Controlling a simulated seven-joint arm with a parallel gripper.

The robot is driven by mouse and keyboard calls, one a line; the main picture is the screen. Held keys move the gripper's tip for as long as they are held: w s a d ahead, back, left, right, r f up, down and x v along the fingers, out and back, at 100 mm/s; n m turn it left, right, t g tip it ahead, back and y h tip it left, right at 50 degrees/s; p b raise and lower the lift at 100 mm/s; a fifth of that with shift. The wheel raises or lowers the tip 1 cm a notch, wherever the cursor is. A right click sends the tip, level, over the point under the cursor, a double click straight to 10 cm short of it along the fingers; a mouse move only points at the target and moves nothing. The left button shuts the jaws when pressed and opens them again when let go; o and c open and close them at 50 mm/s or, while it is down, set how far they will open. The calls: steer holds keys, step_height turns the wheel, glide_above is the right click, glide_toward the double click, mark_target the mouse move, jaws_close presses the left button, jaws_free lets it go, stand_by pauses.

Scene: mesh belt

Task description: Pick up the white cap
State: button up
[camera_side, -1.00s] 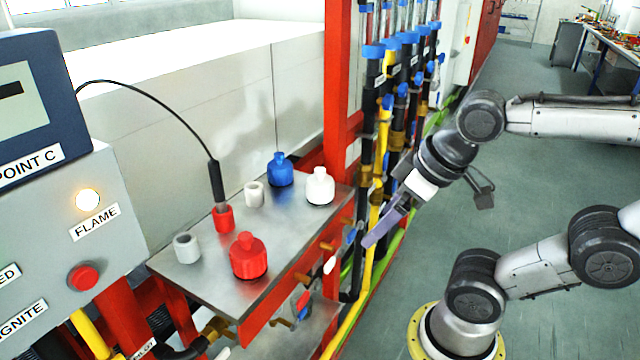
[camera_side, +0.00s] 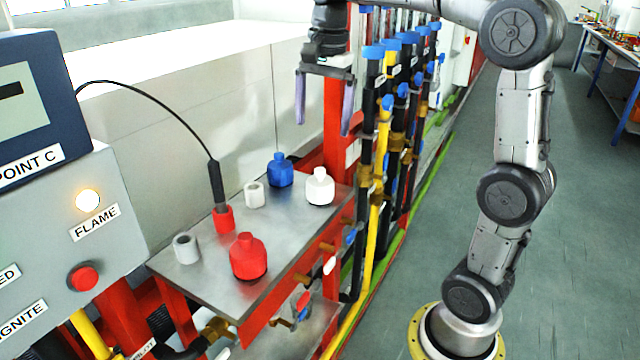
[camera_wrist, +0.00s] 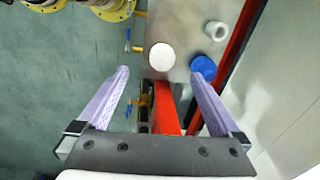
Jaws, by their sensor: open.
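The white cap (camera_side: 320,187) stands upright on the metal shelf (camera_side: 214,290), near its back right corner. It also shows in the wrist view as a round white top (camera_wrist: 162,57). My gripper (camera_side: 322,130) is open and empty, pointing down above the back right part of the shelf, higher than the cap. In the wrist view the gripper (camera_wrist: 160,75) has its two purple fingers spread wide, and the cap appears between and beyond their tips. Nothing hides the cap.
A blue cap (camera_side: 280,170) and a white ring (camera_side: 254,194) stand close left of the white cap. A red cap (camera_side: 248,257), a grey ring (camera_side: 187,248) and a red ring with a cabled probe (camera_side: 223,218) stand further forward. A red post (camera_side: 338,140) and pipes rise behind.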

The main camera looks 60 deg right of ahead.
mark_target(320, 180)
steer(key=shift+m+g, duration=0.4)
steer(key=shift+g, duration=0.1)
steer(key=w+d+f, duration=0.1)
steer(key=d+f, duration=0.1)
steer(key=w+d+f, duration=0.1)
steer(key=d+f, duration=0.1)
steer(key=shift+w+f, duration=0.15)
steer(key=shift+w, duration=0.05)
step_height(320, 180, down, 8)
steer(key=shift+r, duration=0.25)
steer(key=shift+w+a+f, duration=0.1)
steer(key=shift+a+f, duration=0.05)
steer(key=shift+f, duration=1.25)
steer(key=shift+a+f, duration=0.1)
steer(key=shift+f, duration=1.25)
steer(key=c, duration=1.3)
steer(key=shift+r, duration=0.1)
